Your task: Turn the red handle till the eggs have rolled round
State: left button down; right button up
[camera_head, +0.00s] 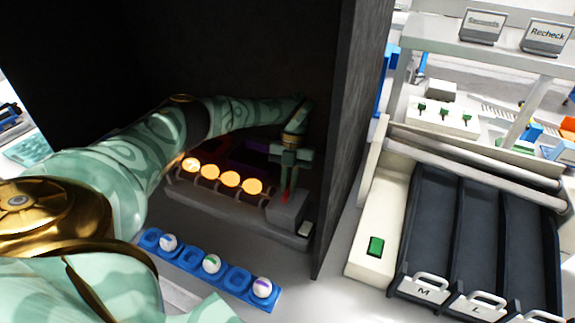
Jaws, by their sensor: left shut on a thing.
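Several eggs glow orange in a row on the candling unit (205,207) inside a dark booth. One of these eggs (230,180) sits near the middle of the row. The red handle (286,196) shows as a small bit of red on the grey block at the unit's right end. My left gripper (287,188) points down over that block and is shut on the handle; its fingers hide most of it. My left arm reaches in from the left and covers part of the booth's inside. My right gripper is not in view.
Dark booth walls (345,130) stand close on the right of my left gripper. In front lies a blue tray (238,280) with several marked eggs. At right are black lanes (435,230) labelled M and L, a green button (376,246), and a Recheck sign (547,37).

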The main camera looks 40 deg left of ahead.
pick_arm(q)
jog(key=m+y+p, duration=0.1)
jog(key=m, duration=0.1)
jog(key=m+y+p, duration=0.1)
jog(key=m, duration=0.2)
jog(key=shift+w+d+r, duration=0.1)
jog(key=shift+r, duration=0.05)
jog(key=shift+m, duration=0.3)
dwell(0.3)
jog(key=c, duration=1.5)
grip_release()
jog(key=v, duration=1.6)
jog(key=shift+w+d, duration=0.15)
jog(key=shift+w, duration=0.1)
